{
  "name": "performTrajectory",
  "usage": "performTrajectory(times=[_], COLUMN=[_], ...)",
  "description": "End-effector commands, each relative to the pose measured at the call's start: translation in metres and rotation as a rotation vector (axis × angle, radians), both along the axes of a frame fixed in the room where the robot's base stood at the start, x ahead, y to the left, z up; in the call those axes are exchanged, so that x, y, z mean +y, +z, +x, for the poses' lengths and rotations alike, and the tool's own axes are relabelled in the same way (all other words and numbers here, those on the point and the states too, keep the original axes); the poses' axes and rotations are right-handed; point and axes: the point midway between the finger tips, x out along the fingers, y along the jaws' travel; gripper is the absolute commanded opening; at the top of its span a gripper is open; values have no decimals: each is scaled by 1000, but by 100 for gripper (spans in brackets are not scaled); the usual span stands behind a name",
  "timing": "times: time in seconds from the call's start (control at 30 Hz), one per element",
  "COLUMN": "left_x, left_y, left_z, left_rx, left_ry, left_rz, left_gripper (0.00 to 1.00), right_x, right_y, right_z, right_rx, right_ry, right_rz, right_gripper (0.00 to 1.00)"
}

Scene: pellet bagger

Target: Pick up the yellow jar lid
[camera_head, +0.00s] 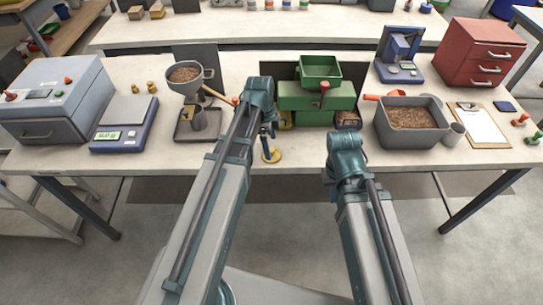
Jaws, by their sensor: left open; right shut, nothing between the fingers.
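The yellow jar lid (271,156) is a small flat disc on the front part of the pale workbench. My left gripper (268,147) points down right over the lid, with its fingers open. The fingers are small in the view, and I cannot tell whether they touch the lid. My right arm ends in a wrist at the bench's front edge, right of the lid. The fingers of my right gripper are hidden behind that wrist.
A green pellet machine (318,98) stands behind the lid. A blue scale (124,124) stands farther left. Bare bench surrounds the lid.

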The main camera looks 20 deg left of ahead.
Motion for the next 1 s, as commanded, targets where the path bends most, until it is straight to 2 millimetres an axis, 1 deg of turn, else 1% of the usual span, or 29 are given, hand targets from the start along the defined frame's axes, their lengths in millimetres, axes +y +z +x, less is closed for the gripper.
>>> performTrajectory(times=[0.03, 0.23, 0.33, 0.57, 0.6, 0.67, 0.7, 0.77, 0.8, 0.93, 0.97, 1.0], left_x=[-1, -4, -5, -5, -5, -5, -5, -5, -5, -5, -5, -5], left_y=[-12, -36, -41, -39, -39, -39, -39, -39, -39, -39, -39, -39], left_z=[0, 0, 0, 0, 0, 0, 0, 0, 0, 0, 0, 0], left_rx=[0, 0, 0, 0, 0, 0, 0, 0, 0, 0, 0, 0], left_ry=[0, 0, 0, 0, 0, 0, 0, 0, 0, 0, 0, 0], left_rz=[0, 0, 0, 0, 0, 0, 0, 0, 0, 0, 0, 0], left_gripper=[100, 100, 100, 100, 96, 86, 78, 68, 60, 37, 32, 32], right_x=[0, 0, 0, 0, 0, 0, 0, 0, 0, 0, 0, 0], right_y=[-12, -36, -41, -39, -39, -39, -39, -39, -39, -39, -39, -39], right_z=[0, 0, 0, 0, 0, 0, 0, 0, 0, 0, 0, 0], right_rx=[0, 0, 0, 0, 0, 0, 0, 0, 0, 0, 0, 0], right_ry=[0, 0, 0, 0, 0, 0, 0, 0, 0, 0, 0, 0], right_rz=[0, 0, 0, 0, 0, 0, 0, 0, 0, 0, 0, 0], right_gripper=[0, 0, 0, 0, 0, 0, 0, 0, 0, 0, 0, 0])
